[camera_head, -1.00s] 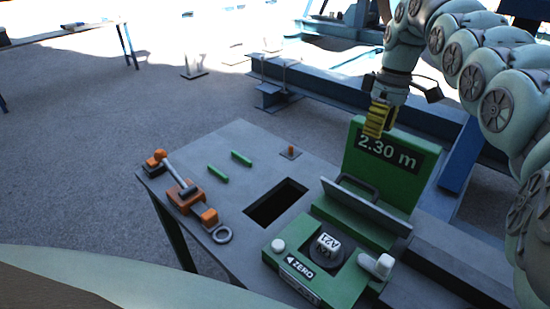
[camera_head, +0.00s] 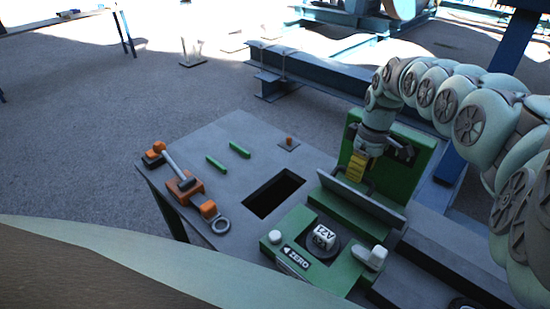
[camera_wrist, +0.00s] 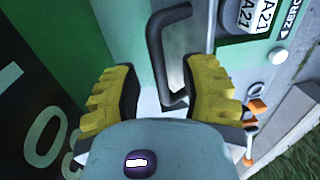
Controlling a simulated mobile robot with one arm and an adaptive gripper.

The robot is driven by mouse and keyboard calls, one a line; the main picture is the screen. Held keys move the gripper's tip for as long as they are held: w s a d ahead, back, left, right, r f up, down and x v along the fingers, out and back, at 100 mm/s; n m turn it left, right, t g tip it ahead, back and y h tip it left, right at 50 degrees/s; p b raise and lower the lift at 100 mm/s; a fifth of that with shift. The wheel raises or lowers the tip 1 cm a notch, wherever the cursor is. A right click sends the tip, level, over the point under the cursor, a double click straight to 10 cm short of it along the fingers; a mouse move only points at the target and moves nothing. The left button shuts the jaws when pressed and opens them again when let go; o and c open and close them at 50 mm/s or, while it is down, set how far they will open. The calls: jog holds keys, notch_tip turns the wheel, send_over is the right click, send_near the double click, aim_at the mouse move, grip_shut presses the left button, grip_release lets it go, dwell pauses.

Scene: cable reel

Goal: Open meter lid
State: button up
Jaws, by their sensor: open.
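The green meter (camera_head: 324,279) stands at the right end of the grey table, with a ZERO label, a white knob and a dial marked A21. Its lid (camera_head: 362,199) is a grey plate standing tilted in front of the green display panel (camera_head: 413,150). A dark bar handle (camera_wrist: 168,58) on the lid shows in the wrist view. My gripper (camera_head: 355,178) is just above and behind the lid. In the wrist view my gripper (camera_wrist: 160,95) has its yellow fingers apart, with the handle's lower end between them. I cannot tell whether they touch it.
The grey table (camera_head: 222,137) has a dark rectangular opening (camera_head: 274,193) left of the meter. An orange clamp with a lever (camera_head: 184,187) and two green bars (camera_head: 228,157) lie farther left. Blue beams stand behind.

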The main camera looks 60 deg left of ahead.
jog(key=shift+s+f, duration=0.1)
jog(key=shift+f, duration=0.45)
grip_shut()
dwell(0.6)
